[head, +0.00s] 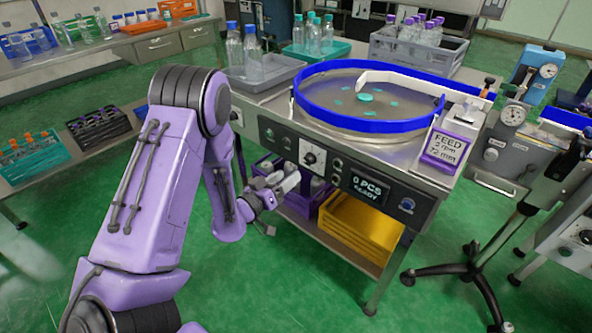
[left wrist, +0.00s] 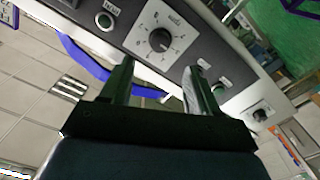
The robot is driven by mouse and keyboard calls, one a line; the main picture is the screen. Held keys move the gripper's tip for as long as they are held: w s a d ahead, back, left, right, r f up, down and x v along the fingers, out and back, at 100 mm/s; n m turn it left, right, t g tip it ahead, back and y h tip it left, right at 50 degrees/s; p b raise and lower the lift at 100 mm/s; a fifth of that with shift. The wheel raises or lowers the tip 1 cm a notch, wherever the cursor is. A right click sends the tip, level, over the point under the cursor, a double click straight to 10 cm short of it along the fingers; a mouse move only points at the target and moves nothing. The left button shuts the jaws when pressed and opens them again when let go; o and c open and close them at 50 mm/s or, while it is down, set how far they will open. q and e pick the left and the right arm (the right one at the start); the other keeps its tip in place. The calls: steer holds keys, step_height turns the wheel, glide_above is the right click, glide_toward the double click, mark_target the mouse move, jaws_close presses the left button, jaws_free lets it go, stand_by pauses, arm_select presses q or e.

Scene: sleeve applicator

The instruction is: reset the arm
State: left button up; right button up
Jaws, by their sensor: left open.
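My left arm comes in from the left in the head view, bent down at its elbow. Its gripper (head: 268,206) hangs beside the front of the feeder machine, below the control panel. In the left wrist view my left gripper (left wrist: 158,72) has its two dark fingers spread apart, with nothing held between them. The panel's white dial (left wrist: 160,38) with a black knob shows beyond the fingertips. The same dial (head: 311,157) is above the gripper in the head view. I cannot tell whether the gripper touches the machine. My right arm is not in view.
The feeder machine has a blue-rimmed round table (head: 340,125) on top and a yellow bin (head: 358,232) on its lower shelf. A grey crate of bottles (head: 418,52) stands behind. A wheeled stand (head: 462,270) is at right. Green floor (head: 260,295) is open in front.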

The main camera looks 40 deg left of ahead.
arm_select(q)
steer(key=shift+s+a, duration=0.1)
steer(key=shift+s, duration=0.75)
steer(key=s+d+f+n+g+y+p, duration=0.1)
steer(key=s+f+n+g+y+p, duration=0.2)
steer(key=s+f+g, duration=0.6)
steer(key=s+d+f+g, duration=0.2)
steer(key=s+f, duration=0.1)
steer(key=s, duration=0.3)
steer(key=s+d+f+g+y+p, duration=0.1)
steer(key=s+d+f+g, duration=0.1)
steer(key=s, duration=0.4)
steer(key=s+d+f+g+p, duration=0.1)
steer(key=s+d+f, duration=0.1)
steer(key=s+f, duration=0.3)
steer(key=shift+s+d+g+y, duration=0.3)
steer(key=shift+s+d+g, duration=0.1)
steer(key=shift+s, duration=0.7)
